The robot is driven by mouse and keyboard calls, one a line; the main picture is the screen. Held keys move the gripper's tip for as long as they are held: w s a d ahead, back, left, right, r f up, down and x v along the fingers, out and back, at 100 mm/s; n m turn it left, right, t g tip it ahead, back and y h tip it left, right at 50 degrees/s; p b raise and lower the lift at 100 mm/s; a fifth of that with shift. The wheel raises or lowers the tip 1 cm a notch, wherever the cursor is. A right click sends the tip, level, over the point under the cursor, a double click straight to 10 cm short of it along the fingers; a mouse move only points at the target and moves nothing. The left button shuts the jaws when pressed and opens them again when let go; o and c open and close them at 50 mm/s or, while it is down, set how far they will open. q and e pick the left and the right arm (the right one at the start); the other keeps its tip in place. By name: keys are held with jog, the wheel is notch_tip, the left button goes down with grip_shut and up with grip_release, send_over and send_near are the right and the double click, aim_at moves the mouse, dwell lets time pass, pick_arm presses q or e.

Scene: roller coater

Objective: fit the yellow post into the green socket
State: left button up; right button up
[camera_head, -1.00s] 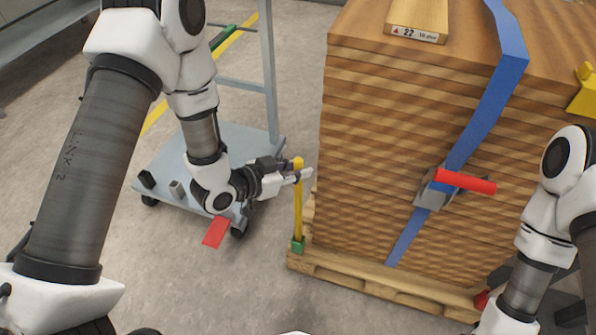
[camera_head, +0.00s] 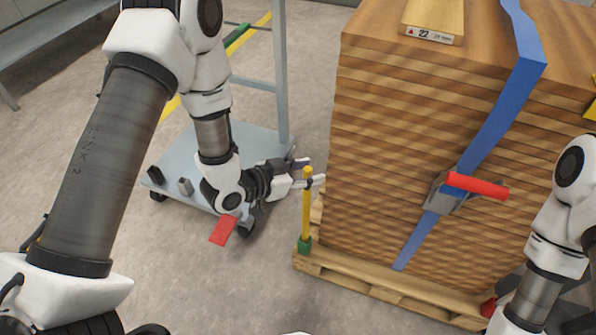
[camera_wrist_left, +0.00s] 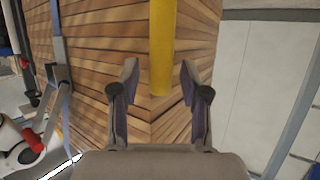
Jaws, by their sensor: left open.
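The yellow post (camera_head: 307,212) stands upright at the near left corner of the pallet. Its lower end meets the green socket (camera_head: 304,246); how deep it sits inside cannot be told. My left gripper (camera_head: 309,173) is open near the post's top, with its fingers around that end. In the left wrist view the yellow post (camera_wrist_left: 162,45) comes down between the two spread fingers of my left gripper (camera_wrist_left: 158,78), with gaps on both sides. The green socket is not in the wrist view. My right gripper is out of view; only part of the right arm shows.
A tall stack of wooden boards (camera_head: 400,150) on a pallet (camera_head: 375,288) stands just right of the post. A blue strap (camera_head: 500,105) with a red-handled buckle (camera_head: 476,186) crosses it. A grey cart (camera_head: 262,137) is behind my left arm. The floor in front is clear.

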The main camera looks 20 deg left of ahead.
pick_arm(q)
jog(key=shift+r+p, duration=0.4)
jog(key=shift+r, duration=0.4)
jog(key=p+v, duration=0.4)
jog(key=v, duration=0.7)
jog(key=s+a+f+n+g+y, duration=0.2)
jog(key=s+f+n+g+y, duration=0.1)
jog(key=s+f, duration=0.6)
jog(key=s+a+f+n+g+y, duration=0.1)
jog(key=s+f+n+g+y, duration=0.3)
jog(key=s+f+g, duration=0.4)
notch_tip(320, 180, down, 3)
jog(key=shift+s+a+r+n+y, duration=0.1)
jog(key=shift+s+a+n+y, duration=0.3)
jog(key=shift+s, duration=0.55)
